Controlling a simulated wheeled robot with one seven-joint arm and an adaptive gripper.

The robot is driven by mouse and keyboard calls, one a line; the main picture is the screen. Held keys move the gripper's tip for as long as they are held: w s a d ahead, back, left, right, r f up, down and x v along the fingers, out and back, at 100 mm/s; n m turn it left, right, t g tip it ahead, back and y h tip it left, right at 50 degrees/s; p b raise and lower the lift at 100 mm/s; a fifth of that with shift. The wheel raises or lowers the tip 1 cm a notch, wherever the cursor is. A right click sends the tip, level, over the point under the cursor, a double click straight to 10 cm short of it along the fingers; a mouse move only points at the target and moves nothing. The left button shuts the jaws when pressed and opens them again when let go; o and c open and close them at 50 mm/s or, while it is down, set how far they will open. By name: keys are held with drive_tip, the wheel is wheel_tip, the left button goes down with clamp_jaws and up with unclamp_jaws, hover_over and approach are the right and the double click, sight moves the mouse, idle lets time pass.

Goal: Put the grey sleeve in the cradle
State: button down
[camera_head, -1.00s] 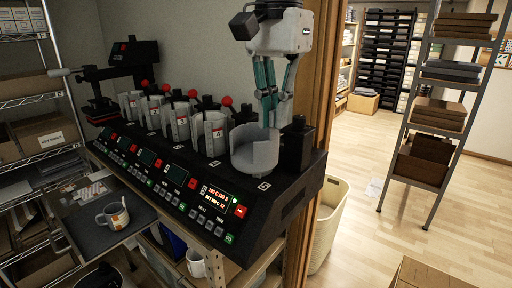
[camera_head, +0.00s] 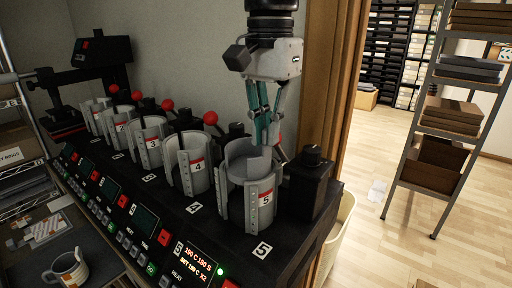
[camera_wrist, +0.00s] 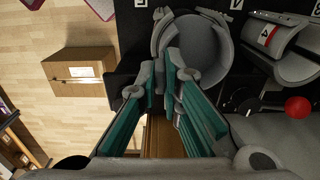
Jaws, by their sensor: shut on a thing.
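The grey sleeve (camera_head: 246,163) is a short, open-topped curved shell. In the head view it is at station 5, with its upper part showing inside the light grey cradle (camera_head: 236,200), whose two curved jaws stand around it; one jaw has a red and white "5" label. The sleeve's lower part is hidden, so I cannot tell whether it is fully seated. My gripper (camera_head: 264,148) points down, its teal fingers shut on the sleeve's wall at the back right. In the wrist view, my fingers (camera_wrist: 171,72) meet at the edge of the round grey sleeve (camera_wrist: 205,50).
The cradle of station 4 (camera_head: 187,165), with a red ball knob (camera_head: 210,118) behind it, stands close to the left. A black post block (camera_head: 309,182) stands close to the right. A door frame (camera_head: 330,80) rises behind. Open floor lies further right.

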sight(267, 155)
drive_tip(key=shift+f, duration=2.85)
drive_tip(key=c, duration=1.8)
unclamp_jaws()
drive_tip(key=shift+o, duration=0.2)
